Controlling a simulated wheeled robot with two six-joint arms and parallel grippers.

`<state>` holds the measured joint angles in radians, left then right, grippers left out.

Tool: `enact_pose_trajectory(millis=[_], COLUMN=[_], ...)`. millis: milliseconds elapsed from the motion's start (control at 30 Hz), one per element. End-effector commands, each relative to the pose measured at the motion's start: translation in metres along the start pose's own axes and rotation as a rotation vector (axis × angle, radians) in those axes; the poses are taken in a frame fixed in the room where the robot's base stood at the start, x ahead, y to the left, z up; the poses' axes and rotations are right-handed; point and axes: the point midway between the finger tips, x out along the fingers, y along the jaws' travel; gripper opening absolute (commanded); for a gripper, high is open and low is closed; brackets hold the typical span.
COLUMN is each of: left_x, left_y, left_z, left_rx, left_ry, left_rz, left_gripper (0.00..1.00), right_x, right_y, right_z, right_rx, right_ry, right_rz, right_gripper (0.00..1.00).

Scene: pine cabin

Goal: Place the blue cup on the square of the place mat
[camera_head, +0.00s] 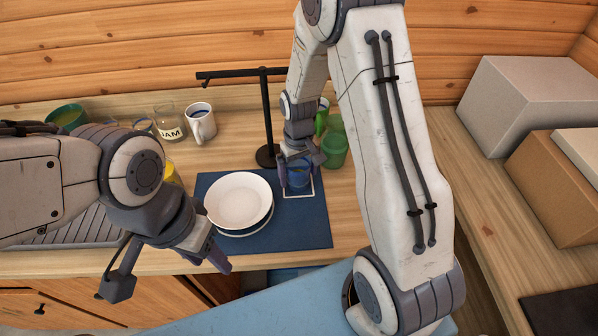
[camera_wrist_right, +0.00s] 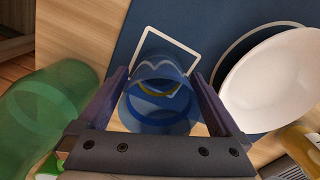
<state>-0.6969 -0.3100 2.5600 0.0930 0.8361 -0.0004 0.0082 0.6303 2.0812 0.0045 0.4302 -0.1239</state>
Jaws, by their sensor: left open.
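The see-through blue cup (camera_head: 298,174) is upright over the white-outlined square (camera_head: 301,197) of the dark blue place mat (camera_head: 305,232). My right gripper (camera_head: 297,180) points down with its fingers on either side of the cup. In the right wrist view the cup (camera_wrist_right: 160,108) is between the two fingers and overlaps the near part of the square (camera_wrist_right: 184,48). Whether the fingers press on the cup, and whether its base touches the mat, I cannot tell. My left gripper (camera_head: 216,258) is open and empty in front of the plates.
A white bowl (camera_head: 238,200) sits on a plate on the mat, left of the square. Green cups (camera_head: 334,152) stand just behind and right of the blue cup. A black stand (camera_head: 265,120), a mug (camera_head: 201,124) and a jar (camera_head: 169,124) are behind. Boxes (camera_head: 525,95) fill the right counter.

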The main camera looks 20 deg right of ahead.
Motion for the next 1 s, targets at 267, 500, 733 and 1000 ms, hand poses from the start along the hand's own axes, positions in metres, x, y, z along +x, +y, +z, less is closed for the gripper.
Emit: enact_pose_trajectory(millis=[267, 500, 733, 1000], left_x=[0.002, 0.009, 0.013, 0.013], left_y=[0.0, -0.001, -0.001, -0.001], left_z=[0.0, 0.001, 0.001, 0.001], left_rx=[0.0, 0.0, 0.0, 0.0], left_ry=[0.0, 0.0, 0.0, 0.0], left_rz=[0.0, 0.0, 0.0, 0.0], left_gripper=[0.5, 0.5, 0.5, 0.5], right_x=[-0.021, -0.073, -0.112, -0.141], right_y=[0.0, 0.0, 0.0, -0.051], right_z=[-0.002, -0.002, -0.001, 0.027], right_rx=[0.0, 0.0, 0.0, -0.098], right_ry=[0.006, 0.007, 0.004, 0.014], right_rz=[0.001, 0.001, 0.001, -0.011], right_gripper=[1.0, 1.0, 1.0, 1.0])
